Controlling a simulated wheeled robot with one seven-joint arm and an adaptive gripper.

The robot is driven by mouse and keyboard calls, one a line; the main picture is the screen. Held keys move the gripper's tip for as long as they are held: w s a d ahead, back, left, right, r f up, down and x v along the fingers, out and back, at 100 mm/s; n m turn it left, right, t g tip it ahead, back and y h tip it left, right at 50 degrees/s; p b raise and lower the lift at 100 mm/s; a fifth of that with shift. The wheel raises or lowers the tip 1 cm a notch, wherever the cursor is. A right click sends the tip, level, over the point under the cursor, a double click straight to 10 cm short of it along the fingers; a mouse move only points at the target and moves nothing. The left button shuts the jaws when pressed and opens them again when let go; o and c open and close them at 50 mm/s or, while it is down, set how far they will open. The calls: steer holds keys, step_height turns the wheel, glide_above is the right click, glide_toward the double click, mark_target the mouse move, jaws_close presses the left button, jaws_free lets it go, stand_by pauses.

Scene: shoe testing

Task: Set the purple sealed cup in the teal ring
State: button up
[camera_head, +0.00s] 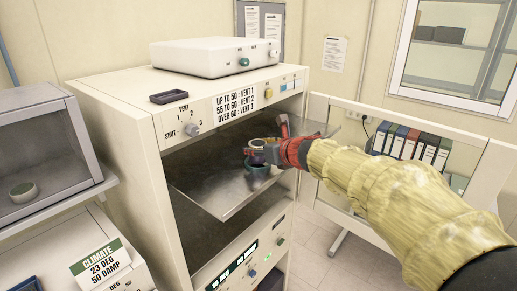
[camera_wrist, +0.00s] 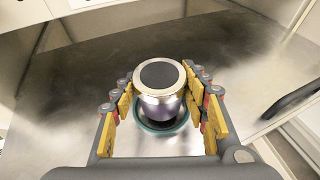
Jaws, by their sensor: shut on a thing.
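The purple sealed cup (camera_wrist: 161,82) has a pale rim, a dark grey round top and a shiny, faintly purple body. It stands upright between the fingers of my gripper (camera_wrist: 162,98), which is shut on it. In the head view the cup (camera_head: 257,143) is partly hidden by my red gripper (camera_head: 268,152). The teal ring (camera_wrist: 160,128) lies under and around the cup's base, on the metal shelf. The ring also shows in the head view (camera_head: 257,169), below the cup. I cannot tell whether the base rests in the ring or hovers just over it.
The metal shelf (camera_head: 215,195) juts from the open cream cabinet (camera_head: 115,140), with bare room around the ring. A small round dish (camera_head: 23,191) sits in the glass-fronted chamber at left. A dark handle (camera_wrist: 290,100) shows in the wrist view.

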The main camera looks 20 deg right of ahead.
steer(key=shift+f+b, duration=0.6)
steer(key=shift+f, duration=0.1)
steer(key=o, duration=1.2)
steer(key=shift+o, duration=0.5)
steer(key=v, duration=1.2)
steer(key=shift+r, duration=0.1)
